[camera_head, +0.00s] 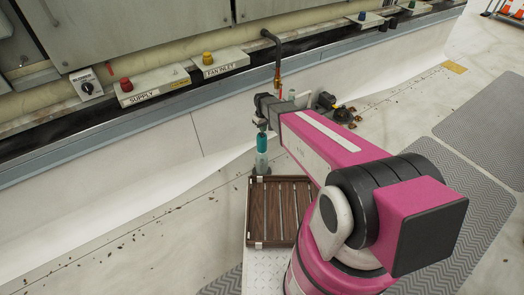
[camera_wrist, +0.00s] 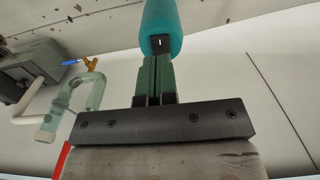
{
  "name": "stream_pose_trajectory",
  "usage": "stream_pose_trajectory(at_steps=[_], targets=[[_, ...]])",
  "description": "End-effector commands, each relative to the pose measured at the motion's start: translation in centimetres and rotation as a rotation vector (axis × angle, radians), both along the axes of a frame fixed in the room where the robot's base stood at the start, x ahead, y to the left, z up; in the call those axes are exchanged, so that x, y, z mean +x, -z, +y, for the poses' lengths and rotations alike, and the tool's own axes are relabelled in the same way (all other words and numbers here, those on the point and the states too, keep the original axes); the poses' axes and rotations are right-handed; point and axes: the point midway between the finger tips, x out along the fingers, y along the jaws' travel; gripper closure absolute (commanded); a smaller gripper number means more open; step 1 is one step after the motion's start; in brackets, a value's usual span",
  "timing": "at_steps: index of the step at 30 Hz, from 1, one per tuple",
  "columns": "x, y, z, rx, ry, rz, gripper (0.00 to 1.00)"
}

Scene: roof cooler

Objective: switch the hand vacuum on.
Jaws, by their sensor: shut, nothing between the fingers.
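The hand vacuum (camera_head: 262,145) is a teal body with a paler, clear-looking lower part. It stands upright by the far end of a brown slatted tray. In the wrist view its teal body (camera_wrist: 162,18) is at the top centre, with a small black switch (camera_wrist: 160,43) carrying a white mark. My gripper (camera_wrist: 156,58) is shut and empty, its green fingers side by side, tips at or just short of the switch. I cannot tell whether they touch it. In the head view my gripper (camera_head: 261,127) is small and partly hidden at the vacuum's top.
The brown slatted tray (camera_head: 249,212) lies below my arm. A ledge behind holds the SUPPLY box (camera_head: 150,84), FAN INLET box (camera_head: 220,64) and BLOWER switch (camera_head: 86,83). A clear bent pipe with a blue-handled valve (camera_wrist: 92,92) is left in the wrist view. Pale floor lies left.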

Motion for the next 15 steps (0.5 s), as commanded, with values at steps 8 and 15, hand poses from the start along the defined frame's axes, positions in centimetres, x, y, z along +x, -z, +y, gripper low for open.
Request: stream_pose_trajectory(at_steps=[8,15], targets=[[-0.1,-2.0,0.0,0.001,0.000,-0.001,1.00],[-0.1,-3.5,0.0,0.000,0.000,0.000,1.00]])
